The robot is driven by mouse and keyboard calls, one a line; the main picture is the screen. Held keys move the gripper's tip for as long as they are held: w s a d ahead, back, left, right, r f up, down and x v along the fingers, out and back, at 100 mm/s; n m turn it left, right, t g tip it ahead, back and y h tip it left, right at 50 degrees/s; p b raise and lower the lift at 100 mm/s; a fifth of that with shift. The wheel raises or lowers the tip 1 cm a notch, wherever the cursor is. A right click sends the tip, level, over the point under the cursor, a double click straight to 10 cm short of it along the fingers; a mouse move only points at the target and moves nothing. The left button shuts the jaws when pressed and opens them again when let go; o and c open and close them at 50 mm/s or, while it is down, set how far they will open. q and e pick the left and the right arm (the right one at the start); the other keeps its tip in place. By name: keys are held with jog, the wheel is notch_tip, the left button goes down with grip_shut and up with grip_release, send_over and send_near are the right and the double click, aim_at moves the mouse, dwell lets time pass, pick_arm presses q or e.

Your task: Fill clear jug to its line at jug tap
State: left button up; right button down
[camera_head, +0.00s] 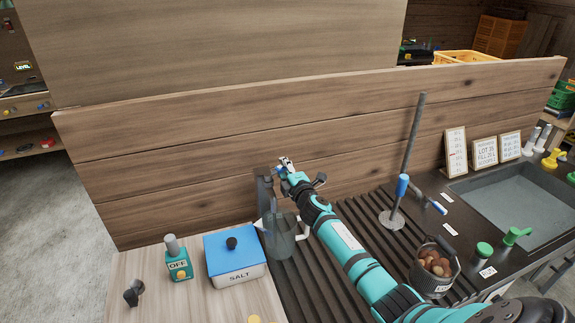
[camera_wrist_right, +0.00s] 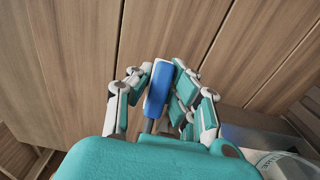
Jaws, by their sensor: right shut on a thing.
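The clear jug (camera_head: 283,242) stands upright on the dark ribbed drainer, beside the salt box and below the jug tap (camera_head: 264,188); its rim also shows in the right wrist view (camera_wrist_right: 284,163). The tap is a dark upright against the plank wall. My right gripper (camera_head: 286,168) is above the jug at the top of the tap. In the right wrist view its fingers are closed around a blue handle (camera_wrist_right: 159,88). The water level and the line in the jug cannot be made out. My left gripper is not in view.
A blue-lidded salt box (camera_head: 236,270) and an OFF switch box (camera_head: 179,263) stand left of the jug. A chestnut basket (camera_head: 434,274), a blue-handled stand (camera_head: 391,219) and a sink (camera_head: 520,200) lie right. My right arm crosses the drainer.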

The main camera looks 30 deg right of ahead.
jog(key=shift+w+f+y, duration=0.1)
jog(key=shift+y, duration=0.2)
jog(key=c, duration=1.2)
grip_release()
jog(key=shift+c, duration=0.2)
jog(key=s+a, duration=0.2)
jog(key=s, duration=1)
